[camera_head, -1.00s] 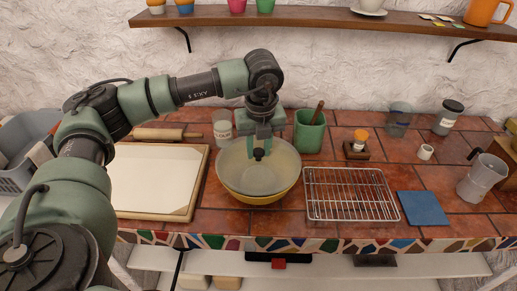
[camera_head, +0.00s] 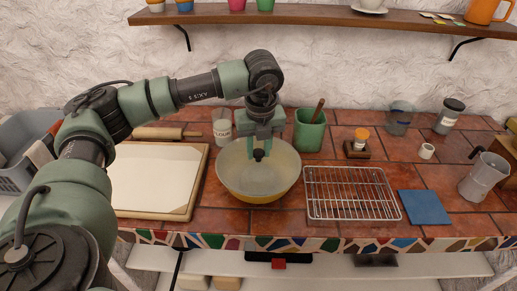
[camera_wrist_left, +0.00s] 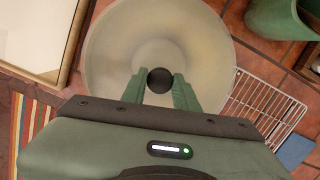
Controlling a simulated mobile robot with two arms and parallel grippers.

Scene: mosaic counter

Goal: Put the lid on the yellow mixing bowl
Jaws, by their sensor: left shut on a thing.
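The yellow mixing bowl (camera_head: 256,197) stands on the tiled counter between the pastry board and the wire rack. The pale translucent lid (camera_head: 280,172) with a dark round knob (camera_head: 258,155) is over the bowl's mouth, and its edge lines up closely with the bowl's rim. My left gripper (camera_head: 263,150) is directly above the lid, fingers pointing down, shut on the knob. In the left wrist view the knob (camera_wrist_left: 160,80) is between the two green fingertips (camera_wrist_left: 160,88), and the lid (camera_wrist_left: 115,45) hides the bowl. I cannot tell whether the lid's full edge touches the rim. My right gripper is not in view.
A pastry board (camera_head: 150,185) and rolling pin (camera_head: 165,133) lie left of the bowl. A flour jar (camera_head: 222,128) and green crock (camera_head: 309,132) stand behind it. A wire rack (camera_head: 350,195) and blue mat (camera_head: 424,207) are to the right. A shelf (camera_head: 320,22) runs above.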

